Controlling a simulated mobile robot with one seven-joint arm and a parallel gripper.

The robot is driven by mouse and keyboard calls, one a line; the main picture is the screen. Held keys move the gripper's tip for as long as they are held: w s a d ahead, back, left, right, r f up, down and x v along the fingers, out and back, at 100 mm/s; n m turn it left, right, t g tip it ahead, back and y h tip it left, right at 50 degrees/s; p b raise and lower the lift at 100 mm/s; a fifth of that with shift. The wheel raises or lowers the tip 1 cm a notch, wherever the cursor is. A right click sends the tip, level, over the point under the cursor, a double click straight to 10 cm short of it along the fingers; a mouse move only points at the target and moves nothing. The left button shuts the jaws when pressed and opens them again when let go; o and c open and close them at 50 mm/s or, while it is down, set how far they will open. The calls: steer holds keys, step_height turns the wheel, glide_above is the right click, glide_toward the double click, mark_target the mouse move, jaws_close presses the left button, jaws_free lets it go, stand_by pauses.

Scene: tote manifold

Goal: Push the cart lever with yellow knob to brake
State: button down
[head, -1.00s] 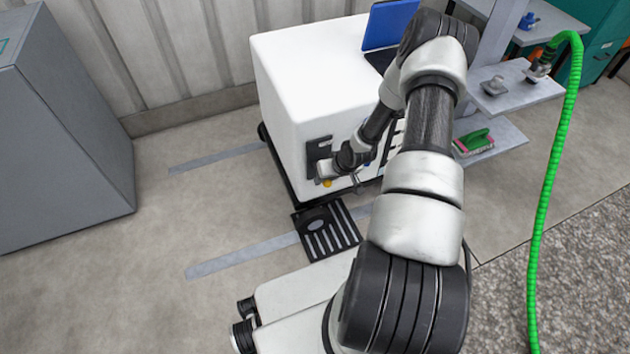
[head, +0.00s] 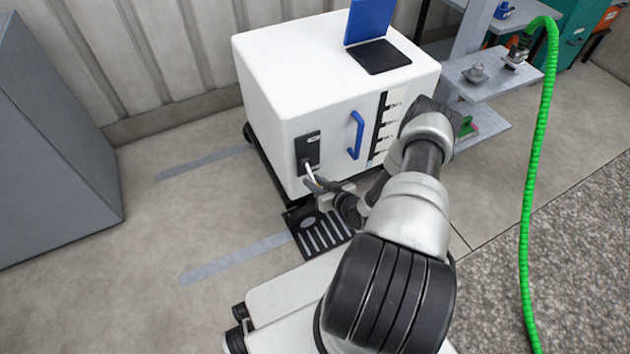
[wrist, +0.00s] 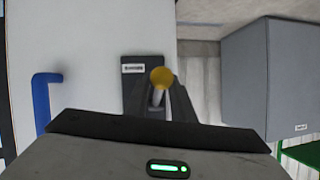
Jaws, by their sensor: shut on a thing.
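The cart (head: 265,75) is a white box on a dark wheeled base. A black lever plate (head: 308,150) is on its front face, low at the left corner; the plate also shows in the wrist view (wrist: 135,85) with a small label too blurred to read surely. A pale lever rod (head: 308,170) slopes down from the plate to my gripper (head: 325,187). In the wrist view the yellow knob (wrist: 161,77) sits between the fingertips of my gripper (wrist: 160,92), which is shut on the lever. The knob is not clearly seen in the head view.
A blue handle (head: 355,135) is right of the lever. A black slotted floor plate (head: 318,234) lies below. At right are a grey shelf (head: 500,85) and a hanging green hose (head: 540,140).

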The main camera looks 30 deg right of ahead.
steer(key=shift+w+f+t, duration=0.15)
steer(key=shift+f+t, duration=0.25)
steer(key=shift+t, duration=0.1)
steer(key=c, duration=1.8)
jaws_free()
steer(key=shift+r, duration=0.1)
